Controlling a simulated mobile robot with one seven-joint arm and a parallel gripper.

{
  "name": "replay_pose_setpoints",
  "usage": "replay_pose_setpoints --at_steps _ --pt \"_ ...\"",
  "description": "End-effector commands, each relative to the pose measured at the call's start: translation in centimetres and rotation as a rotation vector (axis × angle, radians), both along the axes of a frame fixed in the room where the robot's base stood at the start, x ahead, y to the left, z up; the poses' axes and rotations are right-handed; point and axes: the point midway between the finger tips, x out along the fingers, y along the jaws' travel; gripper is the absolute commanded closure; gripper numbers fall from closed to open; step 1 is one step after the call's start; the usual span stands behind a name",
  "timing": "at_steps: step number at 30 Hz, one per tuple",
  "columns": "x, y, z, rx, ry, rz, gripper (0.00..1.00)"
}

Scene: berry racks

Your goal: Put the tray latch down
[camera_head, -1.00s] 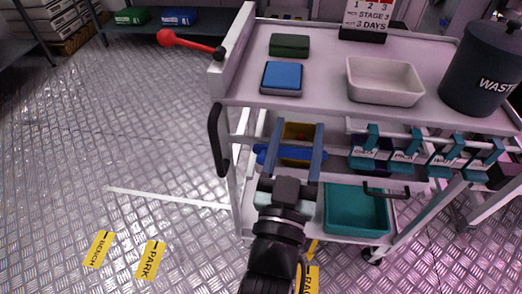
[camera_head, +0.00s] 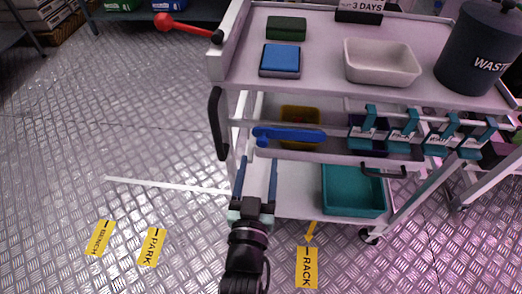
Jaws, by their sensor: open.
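A long blue lever (camera_head: 290,134), which looks like the tray latch, lies roughly level across the cart's middle level, with its rounded end at the left. A yellow bin (camera_head: 300,114) sits behind it, partly hidden. My gripper (camera_head: 257,165) is open and empty, its two blue fingers pointing away from me. Its fingertips appear just below the lever's left end in the picture. I cannot tell whether they touch the lever or how far apart they are in depth.
The cart's top (camera_head: 325,75) bears a blue-topped box (camera_head: 281,59), a green box (camera_head: 286,27), a white tub (camera_head: 382,62) and a waste bin (camera_head: 479,50). A teal tub (camera_head: 353,190) stands below right.

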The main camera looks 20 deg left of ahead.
Motion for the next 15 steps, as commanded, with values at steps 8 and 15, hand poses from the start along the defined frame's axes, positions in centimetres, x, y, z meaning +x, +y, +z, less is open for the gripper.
replay_pose_setpoints --at_steps 8,15 --pt "3.8 1.0 -0.1 0.002 -0.002 -0.001 0.37" --pt "4.8 1.4 0.0 0.001 0.0 0.0 0.37"
